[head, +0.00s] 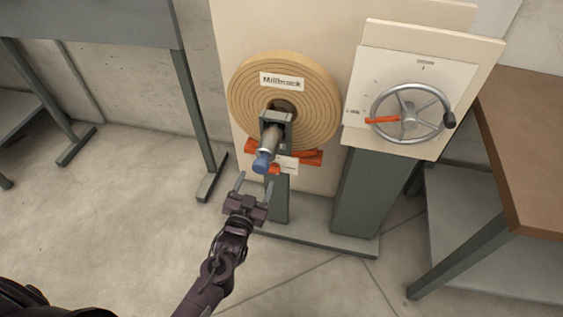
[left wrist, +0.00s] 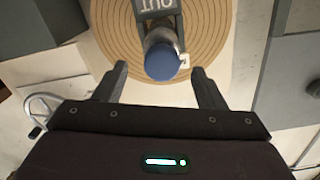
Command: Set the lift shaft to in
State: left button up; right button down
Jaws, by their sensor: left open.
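The lift shaft (head: 268,146) is a metal rod with a blue end knob (head: 262,163), sticking out from a dark grey bracket (head: 275,130) in front of the wound spiral disc (head: 315,88). In the left wrist view the blue knob (left wrist: 162,62) lies ahead, between the fingertips in the picture, and the bracket above it reads "OUT", seen upside down. My left gripper (head: 254,186) is open and empty, just below and short of the knob, apart from it. My right gripper is not in view.
A handwheel (head: 408,113) with an orange pointer is on a white panel at right. Orange-red pieces (head: 307,158) sit below the disc. A brown-topped table (head: 530,140) stands at right and a grey bench (head: 90,22) at left. Floor at left is clear.

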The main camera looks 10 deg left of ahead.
aim_at(263, 159)
pick_arm(q)
jog(key=w, duration=0.5)
jog(key=w+r, duration=0.1)
jog(key=w, duration=0.2)
jog(key=shift+d, duration=0.15)
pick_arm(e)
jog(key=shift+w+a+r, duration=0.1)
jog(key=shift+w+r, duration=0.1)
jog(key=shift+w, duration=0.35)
